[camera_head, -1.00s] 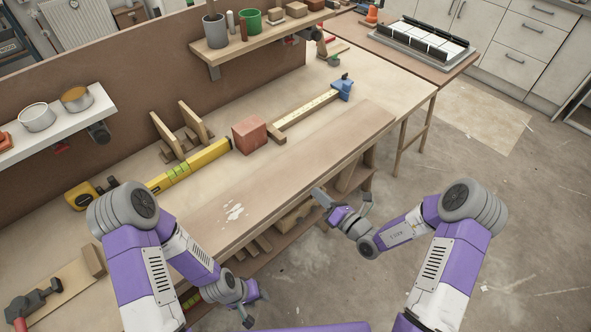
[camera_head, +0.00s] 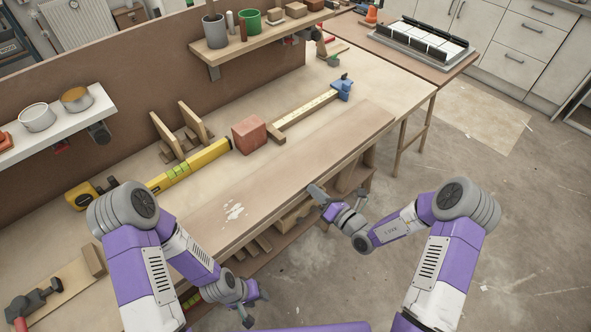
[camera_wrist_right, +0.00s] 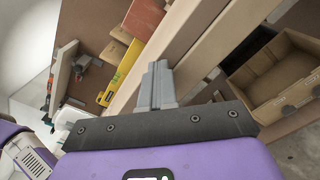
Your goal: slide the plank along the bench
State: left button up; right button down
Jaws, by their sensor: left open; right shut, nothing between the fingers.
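The plank (camera_head: 290,160) is a long, light brown board lying flat along the front of the bench (camera_head: 400,84). A white smear marks its near left part. My right gripper (camera_head: 313,189) is shut and empty at the plank's front long edge, near its middle. In the right wrist view its closed fingers (camera_wrist_right: 157,85) point at the pale boards of the bench front; whether they touch the plank I cannot tell. My left gripper (camera_head: 257,308) is open and empty, low in front of the bench and apart from the plank.
A red brick block (camera_head: 249,134), a yellow level (camera_head: 190,167) and a wooden rule with a blue end (camera_head: 305,110) lie behind the plank. A cardboard box (camera_wrist_right: 275,75) is below the bench top.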

jog(key=shift+r, duration=0.15)
jog(key=p+v, duration=0.2)
jog(key=v, duration=0.3)
jog(key=shift+s+d, duration=0.25)
jog(key=shift+s, duration=0.05)
dwell(0.3)
